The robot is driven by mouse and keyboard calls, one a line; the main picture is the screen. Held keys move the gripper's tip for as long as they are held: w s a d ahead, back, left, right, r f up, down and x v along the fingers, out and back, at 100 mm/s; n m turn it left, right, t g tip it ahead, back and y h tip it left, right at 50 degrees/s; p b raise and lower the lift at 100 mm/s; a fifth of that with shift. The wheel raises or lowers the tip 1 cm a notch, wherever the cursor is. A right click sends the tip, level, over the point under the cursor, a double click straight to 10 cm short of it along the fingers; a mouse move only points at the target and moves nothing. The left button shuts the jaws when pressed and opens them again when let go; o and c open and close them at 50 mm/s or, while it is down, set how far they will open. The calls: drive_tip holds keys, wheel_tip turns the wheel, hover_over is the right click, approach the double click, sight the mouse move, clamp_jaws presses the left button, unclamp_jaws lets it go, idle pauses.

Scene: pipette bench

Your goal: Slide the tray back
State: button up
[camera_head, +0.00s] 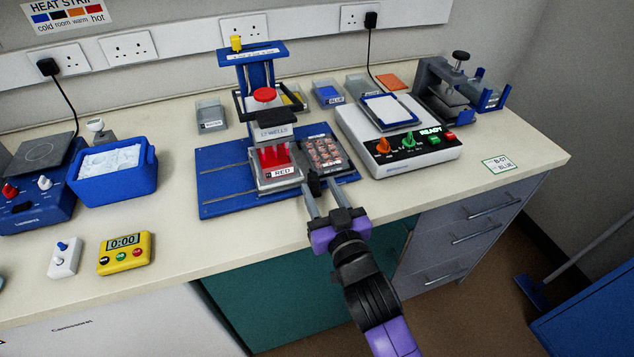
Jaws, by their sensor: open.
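A blue base plate (222,172) with thin rails lies on the bench. On it stands a blue tower (262,70) carrying a grey head marked 12 WELLS (272,131), with a red knob (265,95) on top. Below the head, red parts sit in a grey tray (280,184) with a RED label at its front. A dark plate with pinkish wells (325,152) lies just right of it. My gripper (314,188) is open, its fingers close to the front right of the tray and the near edge of the dark plate. Whether they touch either is unclear.
A white machine reading READY (398,150) stands to the right. A blue ice tub (115,185), a yellow timer (125,254) and a small white switch box (65,257) are to the left. Small bins line the back. The bench's front centre-left is clear.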

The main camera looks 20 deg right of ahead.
drive_tip(key=s, duration=0.4)
drive_tip(key=shift+s, duration=0.35)
drive_tip(key=shift+r, duration=0.25)
drive_tip(key=shift+a+r+t, duration=0.15)
drive_tip(key=shift+r+t, duration=0.25)
drive_tip(key=shift+r, duration=0.45)
drive_tip(key=s+d+f+g, duration=0.2)
drive_tip(key=s, duration=1.6)
drive_tip(key=s+d+f+g, duration=0.1)
drive_tip(key=s+d+g, duration=0.1)
drive_tip(key=s, duration=1.6)
drive_tip(key=shift+f, duration=0.4)
